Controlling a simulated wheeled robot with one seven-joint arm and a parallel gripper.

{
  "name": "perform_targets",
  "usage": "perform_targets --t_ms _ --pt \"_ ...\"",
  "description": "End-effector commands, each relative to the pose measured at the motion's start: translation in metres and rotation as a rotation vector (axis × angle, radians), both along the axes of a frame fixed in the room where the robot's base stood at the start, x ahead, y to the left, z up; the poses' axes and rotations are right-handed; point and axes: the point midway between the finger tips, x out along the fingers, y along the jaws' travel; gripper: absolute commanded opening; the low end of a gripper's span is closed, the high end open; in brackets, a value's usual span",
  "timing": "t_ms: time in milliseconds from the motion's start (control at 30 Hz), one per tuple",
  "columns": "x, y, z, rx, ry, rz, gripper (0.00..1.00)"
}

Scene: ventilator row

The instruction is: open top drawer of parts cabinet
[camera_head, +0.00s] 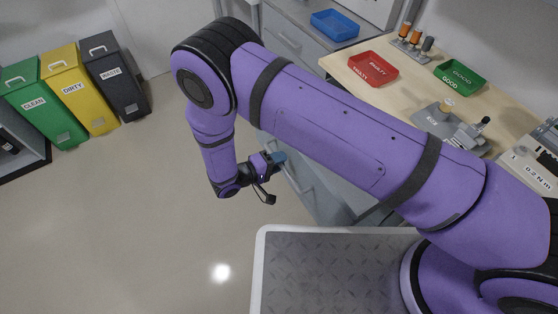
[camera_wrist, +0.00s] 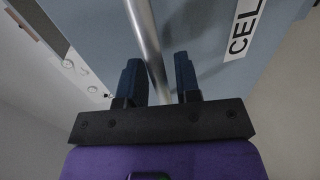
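The parts cabinet appears to be the grey-blue unit (camera_head: 312,192) under the bench, partly hidden by my arm. My gripper (camera_head: 279,158) is at its front, with dark blue fingers pointing towards it. In the wrist view my gripper (camera_wrist: 161,66) is open, its two fingers apart. A round metal bar handle (camera_wrist: 146,30) runs between the fingers, closer to the left one. Whether a finger touches it I cannot tell.
A wooden bench (camera_head: 400,97) holds a red tray (camera_head: 373,69), a green tray (camera_head: 460,76) and a grey fixture (camera_head: 440,120). A blue tray (camera_head: 335,24) sits on a counter behind. Green, yellow and dark bins (camera_head: 75,90) stand far left. The floor left of my gripper is clear.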

Motion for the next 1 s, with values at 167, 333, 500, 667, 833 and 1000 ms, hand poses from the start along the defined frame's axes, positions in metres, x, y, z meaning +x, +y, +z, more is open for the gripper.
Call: perform_targets --t_ms 167,333,500,667,833,1000 --pt "0.0 0.0 0.0 0.0 0.0 0.0 0.39" --pt "-0.001 0.001 0.0 -0.001 -0.001 0.0 0.39" --pt "-0.01 0.015 0.004 0.001 -0.001 0.001 0.39" --pt "-0.026 0.039 0.01 0.001 -0.002 0.003 0.39" --pt "-0.043 0.065 0.016 0.001 -0.002 0.002 0.39" --pt "-0.054 0.081 0.02 0.002 -0.001 0.001 0.39"
